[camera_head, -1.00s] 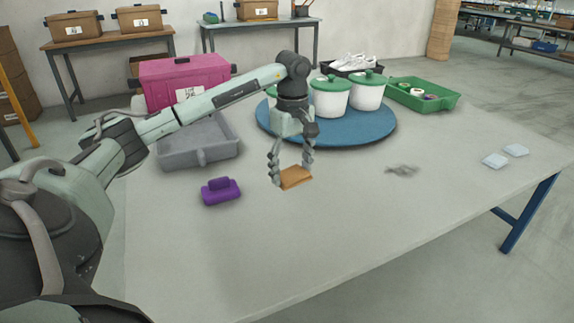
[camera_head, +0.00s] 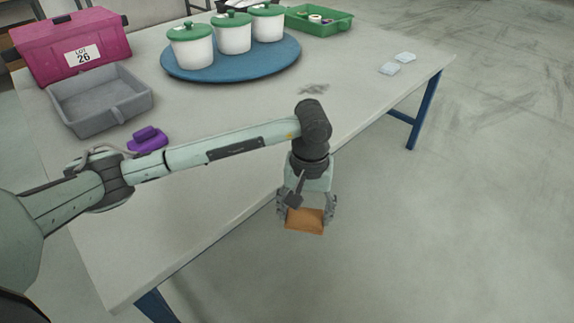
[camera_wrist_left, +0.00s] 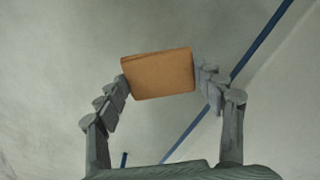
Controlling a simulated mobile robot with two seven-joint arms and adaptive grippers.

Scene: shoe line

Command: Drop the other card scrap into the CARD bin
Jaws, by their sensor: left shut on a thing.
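My left gripper (camera_head: 306,212) is shut on an orange-brown card scrap (camera_head: 304,222). It holds the scrap beyond the table's near edge, over the floor. In the left wrist view the card scrap (camera_wrist_left: 158,74) sits between the two fingertips of the left gripper (camera_wrist_left: 160,80), with floor behind it. No bin marked CARD shows in either view now. My right gripper is not in view.
The grey table (camera_head: 225,120) bears a magenta box marked LOT 26 (camera_head: 70,42), a grey tray (camera_head: 101,107), a purple object (camera_head: 147,140), a blue round board (camera_head: 230,68) with white lidded pots (camera_head: 232,37), a green tray (camera_head: 318,22) and pale pads (camera_head: 390,68). Open floor lies right.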

